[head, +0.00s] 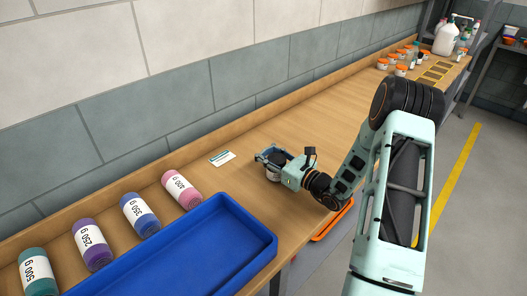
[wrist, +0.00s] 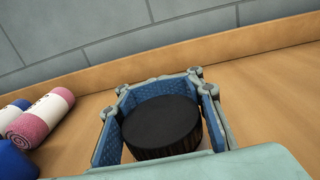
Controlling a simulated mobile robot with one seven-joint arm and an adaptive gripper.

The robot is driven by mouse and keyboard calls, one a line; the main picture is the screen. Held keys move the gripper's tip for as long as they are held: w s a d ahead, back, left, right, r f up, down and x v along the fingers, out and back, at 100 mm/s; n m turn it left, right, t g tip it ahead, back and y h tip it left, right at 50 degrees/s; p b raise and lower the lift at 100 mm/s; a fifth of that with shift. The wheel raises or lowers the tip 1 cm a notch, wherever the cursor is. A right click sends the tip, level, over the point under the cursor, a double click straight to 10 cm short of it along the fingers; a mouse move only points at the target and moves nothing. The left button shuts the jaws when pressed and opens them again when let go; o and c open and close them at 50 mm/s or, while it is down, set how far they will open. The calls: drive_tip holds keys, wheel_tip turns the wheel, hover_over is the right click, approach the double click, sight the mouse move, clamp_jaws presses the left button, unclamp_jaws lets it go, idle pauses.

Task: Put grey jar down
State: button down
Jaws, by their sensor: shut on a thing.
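My gripper (head: 272,160) is shut on the grey jar (head: 273,173), low over the wooden bench (head: 310,130). In the wrist view the jar's round dark lid (wrist: 161,122) sits between the two blue-padded fingers of my gripper (wrist: 160,110). The jar is upright. In the head view most of it is hidden behind the gripper; only a pale lower part and a bit of dark lid show. I cannot tell whether its base touches the bench.
A white card (head: 222,158) lies left of the gripper. A pink roll (head: 181,189), blue, purple and teal rolls and a blue tray (head: 262,231) are nearer on the bench. Orange-lidded jars (head: 401,70) and a white jug (head: 446,38) stand far off. Bench between is clear.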

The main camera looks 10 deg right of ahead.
sight(284, 163)
drive_tip(key=shift+f, duration=0.1)
drive_tip(key=c, duration=1.2)
unclamp_jaws()
drive_tip(key=shift+c, duration=0.2)
drive_tip(key=shift+r, duration=0.25)
drive_tip(key=b+v, duration=0.1)
drive_tip(key=v, duration=1.1)
